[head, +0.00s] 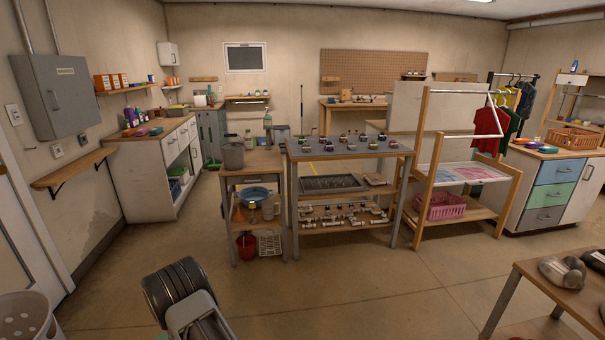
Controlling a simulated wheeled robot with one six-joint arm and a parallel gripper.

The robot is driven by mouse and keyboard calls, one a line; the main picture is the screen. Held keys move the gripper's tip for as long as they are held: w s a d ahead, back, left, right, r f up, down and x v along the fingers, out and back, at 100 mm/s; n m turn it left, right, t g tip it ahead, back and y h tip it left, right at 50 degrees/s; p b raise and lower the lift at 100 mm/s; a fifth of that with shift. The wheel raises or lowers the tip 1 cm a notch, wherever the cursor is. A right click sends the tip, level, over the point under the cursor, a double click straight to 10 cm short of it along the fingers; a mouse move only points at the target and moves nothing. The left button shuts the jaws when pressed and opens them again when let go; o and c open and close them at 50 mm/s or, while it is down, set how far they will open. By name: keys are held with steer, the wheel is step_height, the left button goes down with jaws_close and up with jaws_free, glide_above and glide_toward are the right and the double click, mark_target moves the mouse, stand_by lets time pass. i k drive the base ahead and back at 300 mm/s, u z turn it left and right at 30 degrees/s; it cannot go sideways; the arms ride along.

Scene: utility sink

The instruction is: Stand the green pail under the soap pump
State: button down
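I cannot make out a green pail in the head view. A small pale green bottle (267,120) stands at the back, behind the near tables. It may be the soap pump, but it is too small to tell. A red pail (246,246) sits on the low shelf of the near left table. Part of my arm shows at the bottom left, over the floor. My gripper's fingers are not in view.
A grey pot (233,156) stands on the near left table (262,160). A steel workbench (300,150) with several small parts stands beside it, then a wooden rack (422,150) with a pink basket (440,206). The floor (330,285) in front is clear.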

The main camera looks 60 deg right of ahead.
mark_target(267, 156)
steer(key=z, duration=0.85)
steer(key=i, duration=1)
steer(key=z, duration=0.7)
steer(key=i, duration=1.2)
steer(key=z, duration=0.15)
